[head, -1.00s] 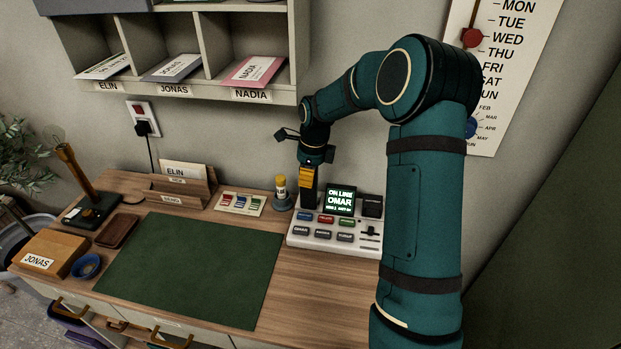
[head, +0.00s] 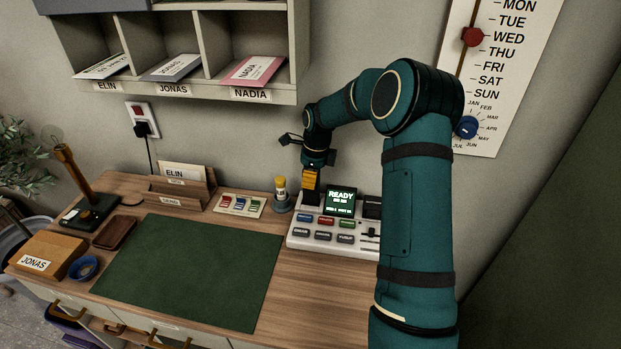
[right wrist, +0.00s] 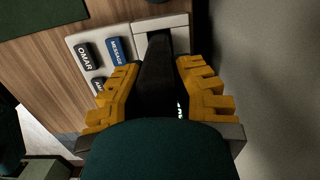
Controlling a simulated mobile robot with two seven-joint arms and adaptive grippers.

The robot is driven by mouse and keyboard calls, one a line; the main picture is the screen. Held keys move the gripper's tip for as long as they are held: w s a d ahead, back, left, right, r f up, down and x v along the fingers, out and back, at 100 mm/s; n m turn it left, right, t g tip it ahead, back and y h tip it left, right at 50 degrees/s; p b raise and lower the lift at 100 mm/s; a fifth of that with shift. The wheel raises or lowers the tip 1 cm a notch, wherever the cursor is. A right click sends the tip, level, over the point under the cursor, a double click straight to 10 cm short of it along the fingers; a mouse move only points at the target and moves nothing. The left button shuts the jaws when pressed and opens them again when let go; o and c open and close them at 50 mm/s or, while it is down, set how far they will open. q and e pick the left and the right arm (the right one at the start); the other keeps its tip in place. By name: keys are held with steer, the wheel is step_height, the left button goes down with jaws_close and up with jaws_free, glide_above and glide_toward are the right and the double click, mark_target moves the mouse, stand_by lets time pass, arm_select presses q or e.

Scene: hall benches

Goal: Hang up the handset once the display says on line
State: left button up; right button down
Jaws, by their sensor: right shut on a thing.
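The desk phone console (head: 335,240) stands at the right of the desk, with rows of coloured and dark buttons. Its display (head: 341,200) reads READY in pale green. The black handset (head: 309,198) is upright at the console's left end, by its cradle; it also shows in the right wrist view (right wrist: 157,62), its far end at a pale block. My right gripper (head: 311,178), with yellow fingers, is shut on the handset from above. In the right wrist view the fingers (right wrist: 155,85) lie on both sides of it. My left gripper is not in view.
A yellow-topped stamp (head: 281,190) stands close left of the console. A card with coloured tabs (head: 239,205) and a letter holder (head: 180,190) lie further left. The green desk mat (head: 190,270) is clear. Pigeonholes (head: 200,95) hang above.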

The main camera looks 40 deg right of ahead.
steer(key=c, duration=0.9)
jaws_free()
steer(key=shift+f, duration=0.1)
steer(key=shift+c, duration=0.2)
steer(key=r, duration=0.4)
steer(key=r+p, duration=0.1)
steer(key=r, duration=0.3)
steer(key=s+d+r+p, duration=0.1)
steer(key=r, duration=0.3)
steer(key=shift+r, duration=0.15)
steer(key=shift+s, duration=0.15)
